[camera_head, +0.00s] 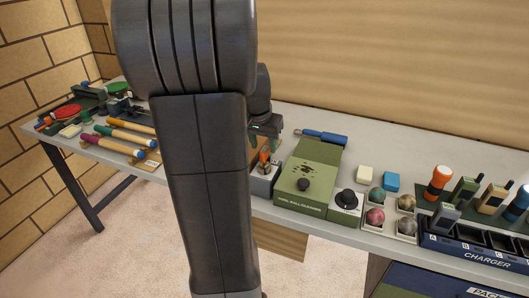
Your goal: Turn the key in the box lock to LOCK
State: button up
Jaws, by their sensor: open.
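A small grey box (262,183) stands near the front edge of the table, partly hidden behind my arm. An upright orange piece (264,157) on it looks like the key in its lock. Its exact angle and any LOCK marking are too small to read. My gripper (264,143) is open, just above and behind the orange piece, with its left side partly hidden by my arm. I cannot tell whether the fingers are around the key or apart from it.
Balls, radios and a charger (480,252) fill the table's right. Colored-handled tools (120,142) lie left. Bare tabletop (380,145) shows behind the boxes.

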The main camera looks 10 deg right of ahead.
aim_at(264, 149)
jog(key=shift+x, duration=2.65)
